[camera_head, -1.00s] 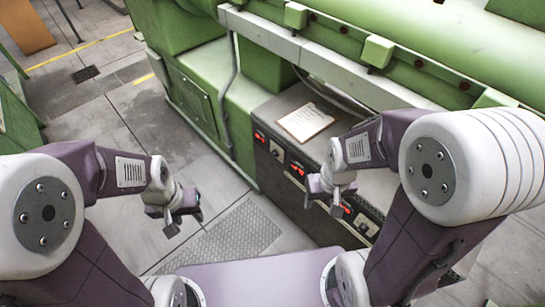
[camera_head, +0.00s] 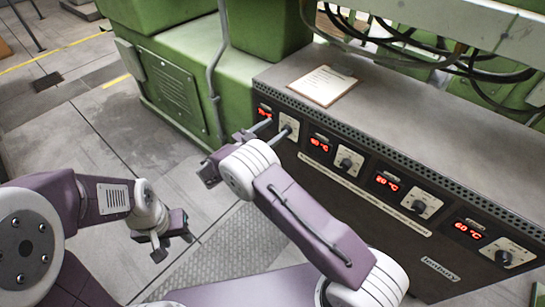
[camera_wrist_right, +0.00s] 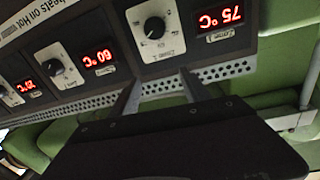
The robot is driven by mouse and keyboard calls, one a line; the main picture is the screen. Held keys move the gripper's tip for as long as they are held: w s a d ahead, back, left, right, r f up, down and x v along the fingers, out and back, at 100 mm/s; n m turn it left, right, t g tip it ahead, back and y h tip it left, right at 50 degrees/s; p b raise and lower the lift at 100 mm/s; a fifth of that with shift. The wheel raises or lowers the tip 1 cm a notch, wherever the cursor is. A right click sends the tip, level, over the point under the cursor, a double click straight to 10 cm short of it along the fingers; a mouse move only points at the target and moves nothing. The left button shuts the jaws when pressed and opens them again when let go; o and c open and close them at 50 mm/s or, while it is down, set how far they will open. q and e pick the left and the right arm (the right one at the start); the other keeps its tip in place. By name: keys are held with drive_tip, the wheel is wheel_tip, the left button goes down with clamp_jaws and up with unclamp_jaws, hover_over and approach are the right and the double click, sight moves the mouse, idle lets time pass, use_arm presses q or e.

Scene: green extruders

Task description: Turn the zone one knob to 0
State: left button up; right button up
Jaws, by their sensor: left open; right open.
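The control panel (camera_head: 330,205) carries a row of dark knobs on pale plates, each beside a red display. The leftmost knob (camera_head: 291,125), which I take as zone one, is partly hidden by my right gripper (camera_head: 277,128). In the right wrist view this knob (camera_wrist_right: 155,27) appears upside down beside a display reading 75 °C (camera_wrist_right: 220,18). The right gripper's two fingers (camera_wrist_right: 161,80) are apart and point at the knob, with nothing visible between them; contact is not clear. My left gripper (camera_head: 173,244) hangs open and empty, away from the panel.
The other knobs (camera_head: 347,162) run along the panel to the right. A paper sheet (camera_head: 323,85) lies on the panel's top, with loose black cables (camera_head: 450,60) behind. A green machine body (camera_head: 175,75) stands left of the panel.

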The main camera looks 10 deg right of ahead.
wheel_tip(320, 180, down, 8)
drive_tip(key=s+a+r+n+t+b, duration=0.1)
drive_tip(key=s+a+n+b, duration=0.1)
drive_tip(key=a, duration=0.1)
use_arm(q)
drive_tip(key=f, duration=0.2)
drive_tip(key=f+b, duration=0.1)
drive_tip(key=f, duration=0.2)
drive_tip(key=shift+s+d+f, duration=0.1)
drive_tip(key=shift+d+f, duration=0.1)
drive_tip(key=shift+f, duration=0.1)
use_arm(e)
drive_tip(key=x, duration=0.9)
drive_tip(key=shift+w+f+y, duration=0.2)
drive_tip(key=shift+w+y, duration=0.2)
drive_tip(key=shift+a, duration=0.1)
clamp_jaws()
use_arm(q)
drive_tip(key=shift+b, duration=0.3)
